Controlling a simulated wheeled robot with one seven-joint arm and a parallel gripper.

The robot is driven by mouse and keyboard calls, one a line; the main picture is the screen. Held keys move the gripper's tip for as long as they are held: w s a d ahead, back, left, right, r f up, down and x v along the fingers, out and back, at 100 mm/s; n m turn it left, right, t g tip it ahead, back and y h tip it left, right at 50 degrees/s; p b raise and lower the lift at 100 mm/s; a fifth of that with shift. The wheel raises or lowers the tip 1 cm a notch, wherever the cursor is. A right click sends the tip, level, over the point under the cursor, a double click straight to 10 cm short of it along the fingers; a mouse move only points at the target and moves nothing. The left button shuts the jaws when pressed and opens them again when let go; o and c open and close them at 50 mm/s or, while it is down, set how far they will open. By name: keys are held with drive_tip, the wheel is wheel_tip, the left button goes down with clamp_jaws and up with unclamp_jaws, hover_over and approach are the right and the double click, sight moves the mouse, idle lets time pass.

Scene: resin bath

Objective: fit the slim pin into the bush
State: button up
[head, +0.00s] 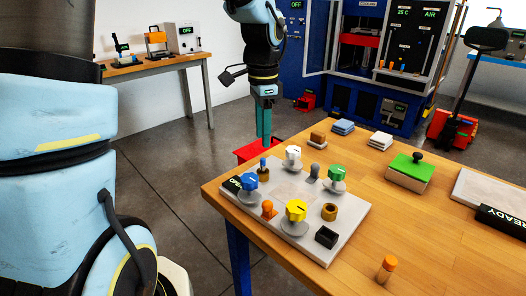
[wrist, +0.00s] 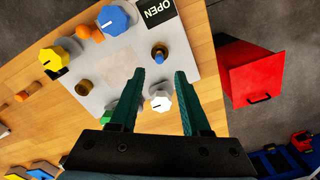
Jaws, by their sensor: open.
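A slim pin with a blue upper part (head: 263,163) stands upright at the back left of the grey board, its foot in a small brass-coloured collar; it also shows in the wrist view (wrist: 159,48). A brass-coloured bush (head: 330,212) with a dark opening sits at the board's right side and shows in the wrist view (wrist: 83,87). An orange-capped pin (head: 387,264) stands on the bare table at the front. My gripper (head: 264,142) points down above the board's back left, close to the blue pin. In the wrist view its teal fingers (wrist: 158,73) are apart and empty, with the blue pin just beyond their tips.
A red bin (wrist: 252,70) is beyond the table edge. The front of the table is mostly clear.

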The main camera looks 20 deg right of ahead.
wheel_tip(320, 180, up, 4)
drive_tip(key=s+a+f+n, duration=0.1)
drive_tip(key=a+f+n, duration=0.3)
drive_tip(key=a+n, duration=0.4)
drive_tip(key=s+a+f+n+t, duration=0.1)
drive_tip(key=a+f+n, duration=0.3)
drive_tip(key=a+n, duration=0.5)
drive_tip(key=s+a, duration=0.1)
drive_tip(key=a, duration=0.7)
drive_tip(key=shift+f+t, duration=0.3)
